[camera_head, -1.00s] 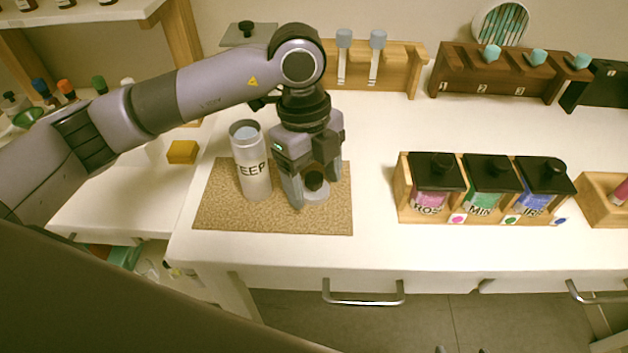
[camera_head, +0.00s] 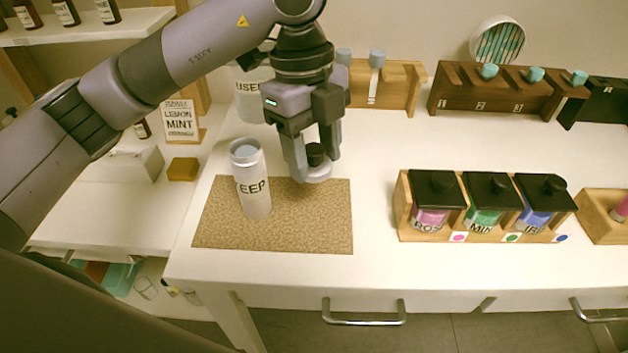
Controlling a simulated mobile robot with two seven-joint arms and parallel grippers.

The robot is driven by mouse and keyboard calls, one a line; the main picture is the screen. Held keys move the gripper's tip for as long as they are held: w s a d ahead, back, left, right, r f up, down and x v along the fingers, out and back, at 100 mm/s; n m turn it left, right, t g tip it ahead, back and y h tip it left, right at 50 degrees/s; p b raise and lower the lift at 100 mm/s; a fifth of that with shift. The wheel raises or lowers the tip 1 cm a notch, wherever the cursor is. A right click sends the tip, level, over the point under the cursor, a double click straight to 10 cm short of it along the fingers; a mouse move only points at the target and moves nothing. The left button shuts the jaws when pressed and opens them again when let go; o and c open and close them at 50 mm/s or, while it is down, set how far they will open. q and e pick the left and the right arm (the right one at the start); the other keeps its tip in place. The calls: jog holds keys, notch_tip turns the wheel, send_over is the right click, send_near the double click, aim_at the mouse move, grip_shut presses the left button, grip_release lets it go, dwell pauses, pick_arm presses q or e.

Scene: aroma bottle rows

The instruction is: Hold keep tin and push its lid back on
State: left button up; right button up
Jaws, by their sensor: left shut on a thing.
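The keep tin (camera_head: 254,192) is a pale silver cylinder with part of its "KEEP" lettering showing. It stands upright on the left part of the cork mat (camera_head: 310,235), with its top open. My left gripper (camera_head: 317,160) is to the right of the tin, shut on the black knob of the lid (camera_head: 318,173). The lid is a silver disc, held raised above the mat and apart from the tin. My right gripper is not in view.
A wooden rack with several black-lidded jars (camera_head: 485,215) stands right of the mat. A white container (camera_head: 252,100) is behind the tin, partly hidden by my arm. Dropper racks (camera_head: 495,95) line the back. The counter between mat and jars is clear.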

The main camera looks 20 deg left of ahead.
aim_at(314, 148)
pick_arm(q)
notch_tip(314, 148, up, 11)
jog(key=shift+f, duration=0.1)
dwell(0.5)
